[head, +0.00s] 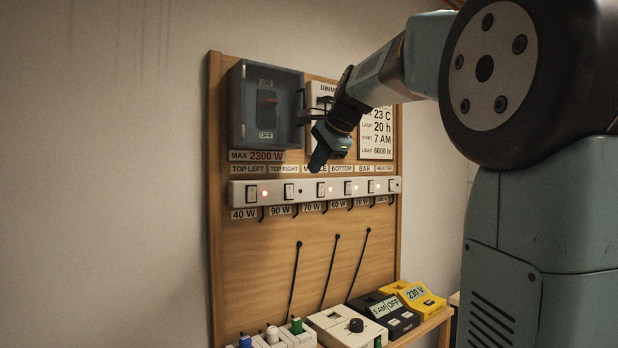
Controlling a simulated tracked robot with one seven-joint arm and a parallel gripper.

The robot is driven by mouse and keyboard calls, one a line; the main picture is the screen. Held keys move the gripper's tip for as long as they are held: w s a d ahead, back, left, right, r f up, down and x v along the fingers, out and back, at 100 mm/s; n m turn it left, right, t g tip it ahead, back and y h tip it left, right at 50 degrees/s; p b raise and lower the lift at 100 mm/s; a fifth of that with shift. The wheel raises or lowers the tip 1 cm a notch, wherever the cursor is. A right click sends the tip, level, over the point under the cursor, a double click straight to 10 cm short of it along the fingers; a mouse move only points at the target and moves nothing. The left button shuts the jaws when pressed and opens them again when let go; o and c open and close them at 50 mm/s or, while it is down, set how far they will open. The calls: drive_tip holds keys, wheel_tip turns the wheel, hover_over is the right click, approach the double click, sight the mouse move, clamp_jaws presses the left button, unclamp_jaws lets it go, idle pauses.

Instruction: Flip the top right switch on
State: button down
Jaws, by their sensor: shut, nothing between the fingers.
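The top right switch (289,192) is the second rocker from the left on a white switch strip (275,203). Its label (284,169) reads TOP RIGHT, with a 90 W tag below. The small lamp beside this switch (300,191) looks dark, while the lamp by the top left switch (265,194) glows red. My gripper (316,166) is shut and empty, pointing down in front of the MIDDLE label, just above the strip and right of the top right switch. Whether its tip touches the board is unclear.
The neighbouring middle switch (320,190) sits close under my gripper. Several devices, including a yellow 230 V unit (420,301), stand on the shelf below.

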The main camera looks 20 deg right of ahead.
drive_tip(key=shift+v, duration=0.9)
drive_tip(key=shift+f, duration=0.15)
drive_tip(key=shift+s+f, duration=0.2)
drive_tip(key=shift+f, duration=0.3)
drive_tip(key=shift+f, duration=0.1)
